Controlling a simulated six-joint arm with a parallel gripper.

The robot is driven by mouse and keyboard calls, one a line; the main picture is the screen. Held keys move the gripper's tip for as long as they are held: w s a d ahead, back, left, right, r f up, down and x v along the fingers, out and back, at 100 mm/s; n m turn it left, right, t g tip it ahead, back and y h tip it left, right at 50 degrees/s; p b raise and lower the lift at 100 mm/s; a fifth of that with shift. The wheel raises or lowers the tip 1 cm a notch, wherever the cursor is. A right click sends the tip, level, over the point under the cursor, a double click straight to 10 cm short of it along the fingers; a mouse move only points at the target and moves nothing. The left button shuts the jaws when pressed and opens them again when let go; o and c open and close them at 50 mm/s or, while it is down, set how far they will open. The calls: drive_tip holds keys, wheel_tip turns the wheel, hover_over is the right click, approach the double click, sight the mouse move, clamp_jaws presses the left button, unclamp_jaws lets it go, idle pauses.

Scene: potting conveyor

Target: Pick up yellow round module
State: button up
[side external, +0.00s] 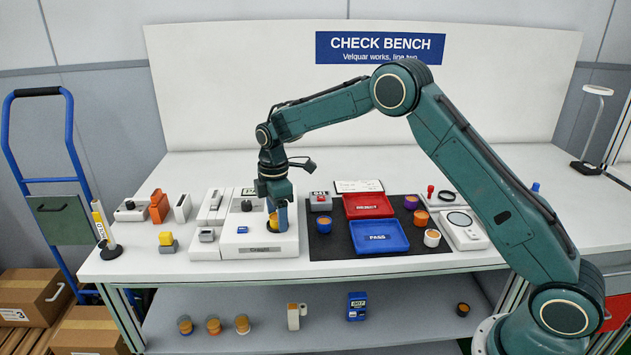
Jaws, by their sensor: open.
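The jaws are open. Whether a finger touches the module cannot be told from this view.
On the dark mat (330,241) right of the fixture are a red tray (368,206), a blue PASS tray (380,237) and several round modules, one of them orange-topped (382,224). A yellow-topped grey block (167,240) stands left. Bare bench lies at the left front.

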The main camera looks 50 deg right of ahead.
drive_tip(key=c, duration=1.1)
drive_tip(key=shift+r, duration=0.15)
drive_tip(key=shift+c, duration=0.2)
wheel_tip(320, 180, up, 20)
idle(0.6)
